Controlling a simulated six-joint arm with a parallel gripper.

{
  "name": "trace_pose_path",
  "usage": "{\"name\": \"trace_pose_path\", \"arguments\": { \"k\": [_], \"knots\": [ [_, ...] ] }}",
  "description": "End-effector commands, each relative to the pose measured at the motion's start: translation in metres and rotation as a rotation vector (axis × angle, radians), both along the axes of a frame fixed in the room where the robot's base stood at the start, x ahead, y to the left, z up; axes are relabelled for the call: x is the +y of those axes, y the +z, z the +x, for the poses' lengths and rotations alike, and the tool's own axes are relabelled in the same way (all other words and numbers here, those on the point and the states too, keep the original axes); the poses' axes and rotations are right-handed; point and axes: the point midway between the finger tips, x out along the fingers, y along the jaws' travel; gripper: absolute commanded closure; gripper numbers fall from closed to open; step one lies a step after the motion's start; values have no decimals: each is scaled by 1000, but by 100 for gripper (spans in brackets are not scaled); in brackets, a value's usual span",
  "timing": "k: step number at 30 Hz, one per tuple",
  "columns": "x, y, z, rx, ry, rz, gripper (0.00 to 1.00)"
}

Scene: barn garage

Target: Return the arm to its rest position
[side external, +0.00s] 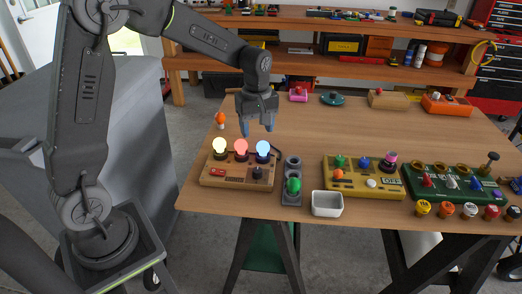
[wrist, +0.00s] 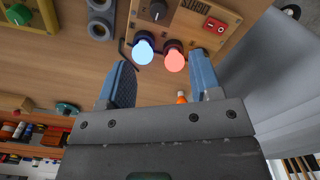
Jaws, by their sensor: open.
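My gripper (side external: 257,128) hangs pointing down above the table's left part, behind the wooden lamp board (side external: 213,182). Its jaws are apart and empty. In the wrist view the two blue fingers of my gripper (wrist: 160,75) stand wide apart, with a blue bulb (wrist: 143,50) and a red bulb (wrist: 173,58) in view beyond them. In the side view the board carries a lit pale yellow bulb (side external: 219,146), the red bulb (side external: 241,147) and the blue bulb (side external: 263,148). My arm is bent over from the left.
An orange-topped piece (side external: 220,118) stands behind the board. A grey holder (side external: 292,166), a white bin (side external: 327,204), a yellow panel (side external: 378,189) and a green panel (side external: 455,190) line the table's front. Small coloured items stand along its back edge. The table's middle (side external: 345,125) is clear.

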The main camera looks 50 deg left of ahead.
Motion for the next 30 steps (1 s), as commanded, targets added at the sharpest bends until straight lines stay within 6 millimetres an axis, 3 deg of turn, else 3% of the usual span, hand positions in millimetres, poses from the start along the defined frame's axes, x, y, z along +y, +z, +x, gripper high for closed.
{"name": "trace_pose_path", "arguments": {
  "k": [6,12,21,25,30],
  "knots": [
    [-27,63,-52,-131,-339,37,42],
    [-49,98,-112,-245,-678,104,42],
    [-69,110,-192,-379,-1122,246,42],
    [-73,108,-208,-406,-1224,288,42],
    [-74,106,-214,-414,-1266,305,42]
  ]
}}
